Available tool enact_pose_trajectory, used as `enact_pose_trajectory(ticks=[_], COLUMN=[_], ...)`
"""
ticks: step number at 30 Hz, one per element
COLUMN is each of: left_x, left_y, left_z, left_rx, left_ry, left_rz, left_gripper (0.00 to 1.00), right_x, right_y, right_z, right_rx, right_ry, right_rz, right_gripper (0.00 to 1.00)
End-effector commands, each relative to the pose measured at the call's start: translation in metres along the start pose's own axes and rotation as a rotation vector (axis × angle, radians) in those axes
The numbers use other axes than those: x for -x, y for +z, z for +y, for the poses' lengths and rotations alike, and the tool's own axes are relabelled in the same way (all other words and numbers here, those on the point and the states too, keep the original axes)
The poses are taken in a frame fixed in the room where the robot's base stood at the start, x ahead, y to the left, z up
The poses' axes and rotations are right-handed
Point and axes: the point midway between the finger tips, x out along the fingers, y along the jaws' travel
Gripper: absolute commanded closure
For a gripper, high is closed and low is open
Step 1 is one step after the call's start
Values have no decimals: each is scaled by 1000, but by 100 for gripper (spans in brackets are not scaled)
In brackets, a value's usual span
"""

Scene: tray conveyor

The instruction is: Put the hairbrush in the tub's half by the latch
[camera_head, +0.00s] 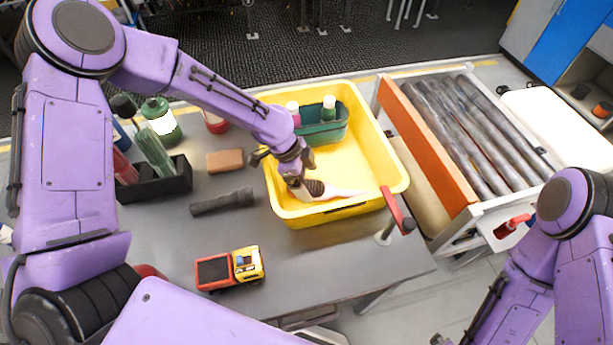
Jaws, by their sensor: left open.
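The yellow tub (398,176) stands on the grey table. The hairbrush (345,192), with a dark head and pale handle, lies in the tub's near part, close to the near wall. A dark slot-like fitting (346,209), possibly the latch, shows on that wall. My left gripper (298,182) is open, low inside the tub at the brush's head end; it partly hides the head, and I cannot tell whether they touch. Of my right gripper, only a dark piece (438,340) seems to show at the bottom edge.
A green caddy (325,134) with bottles fills the tub's far part. A red lever (392,208) stands by its near right corner. A toy truck (229,269), a dark cylinder (222,202), a brown block (225,160) and a black bottle tray (170,186) lie left. Rollers (470,130) are right.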

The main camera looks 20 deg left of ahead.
Motion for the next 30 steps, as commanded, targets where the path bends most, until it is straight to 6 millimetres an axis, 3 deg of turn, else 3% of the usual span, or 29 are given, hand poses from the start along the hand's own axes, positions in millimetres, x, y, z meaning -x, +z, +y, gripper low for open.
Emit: enact_pose_trajectory(ticks=[5, 6, 15, 18, 22, 30], left_x=[17, 22, 101, 118, 130, 132], left_y=[-7, -5, -5, -5, -5, -5], left_z=[-1, -2, -2, -1, 0, 0], left_rx=[-1, 0, -1, 0, 1, 1], left_ry=[-2, -5, -6, -4, -1, 1], left_rz=[1, 2, 3, 2, 1, 1], left_gripper=[3, 3, 3, 3, 3, 3], right_x=[9, 2, -11, -12, -13, -13], right_y=[-4, -1, 4, 5, 5, 5], right_z=[1, 0, -1, -1, -1, -1], right_rx=[0, 0, 0, 0, 0, 0], right_ry=[0, 0, 0, 0, 0, 0], right_rz=[0, 0, 0, 0, 0, 0], right_gripper=[0, 0, 0, 0, 0, 0])
